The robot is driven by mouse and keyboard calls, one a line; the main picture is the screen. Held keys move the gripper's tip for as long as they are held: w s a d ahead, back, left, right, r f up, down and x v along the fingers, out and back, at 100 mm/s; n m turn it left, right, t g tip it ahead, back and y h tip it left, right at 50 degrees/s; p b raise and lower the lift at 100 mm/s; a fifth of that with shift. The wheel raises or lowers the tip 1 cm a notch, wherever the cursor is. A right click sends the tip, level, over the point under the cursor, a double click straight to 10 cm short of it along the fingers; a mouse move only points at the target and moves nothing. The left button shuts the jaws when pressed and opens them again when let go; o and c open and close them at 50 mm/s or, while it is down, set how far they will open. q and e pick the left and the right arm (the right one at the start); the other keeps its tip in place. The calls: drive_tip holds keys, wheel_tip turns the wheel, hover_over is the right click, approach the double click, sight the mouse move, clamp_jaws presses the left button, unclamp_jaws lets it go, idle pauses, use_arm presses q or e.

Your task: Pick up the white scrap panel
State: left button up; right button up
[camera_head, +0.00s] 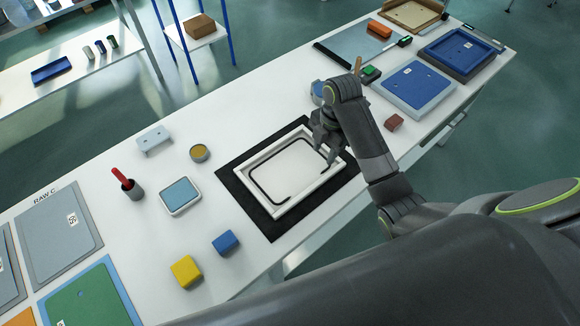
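A white panel (290,169) with a black line along its border lies in a white raised frame (275,211) on a black mat (239,193) at the middle of the table. I cannot tell for sure that this is the scrap panel. My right gripper (325,156) reaches down over the frame's right end, close to the panel's edge. Its fingers are small and dark, so their gap and any contact are unclear. The panel lies flat in the frame. My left gripper is not in view.
A yellow cube (186,271), a blue cube (226,242), a blue-topped tray (180,195) and a cup with a red tool (131,187) stand left of the mat. Blue panels (416,85) lie at the far right. A small brown-red block (394,122) sits beside my arm.

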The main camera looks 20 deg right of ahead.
drive_tip(key=b, duration=1.2)
hover_over(311, 188)
drive_tip(key=d, duration=0.1)
drive_tip(key=shift+n, duration=0.4)
drive_tip(key=f, duration=1.1)
drive_tip(key=shift+w+d+f, duration=0.2)
drive_tip(key=shift+w+f, duration=0.05)
drive_tip(key=shift+w, duration=0.05)
drive_tip(key=f, duration=0.1)
drive_tip(key=f+p, duration=0.1)
drive_tip(key=a+f, duration=0.1)
drive_tip(key=f, duration=0.1)
drive_tip(key=shift+s, duration=0.3)
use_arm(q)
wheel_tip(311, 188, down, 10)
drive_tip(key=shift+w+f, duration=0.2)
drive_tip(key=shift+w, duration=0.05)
use_arm(e)
drive_tip(key=shift+f, duration=0.55)
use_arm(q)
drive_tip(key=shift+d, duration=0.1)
use_arm(e)
drive_tip(key=shift+a+r, duration=0.1)
clamp_jaws()
